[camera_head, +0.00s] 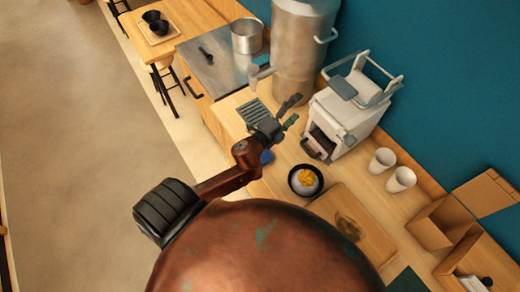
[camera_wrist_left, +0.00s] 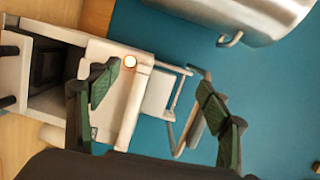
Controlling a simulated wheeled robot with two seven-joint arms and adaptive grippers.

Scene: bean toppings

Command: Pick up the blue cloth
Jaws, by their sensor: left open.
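A small patch of the blue cloth (camera_head: 267,157) shows on the wooden counter in the head view, right beside my left forearm. The arm hides part of it. My left gripper (camera_head: 291,112) is above the counter, past the cloth and in front of the white machine. It is open and empty, with its two dark green fingers apart. In the left wrist view the open fingers (camera_wrist_left: 158,92) face the white machine and the blue wall. The cloth does not show in that view. My right gripper is in neither view.
A white coffee machine (camera_head: 346,113) stands right of my left gripper, with a tall steel urn (camera_head: 300,45) behind. A dark bowl of yellow food (camera_head: 314,189), a wooden board (camera_head: 376,240), two white cups (camera_head: 382,160) and an open cardboard box (camera_head: 440,225) occupy the right part.

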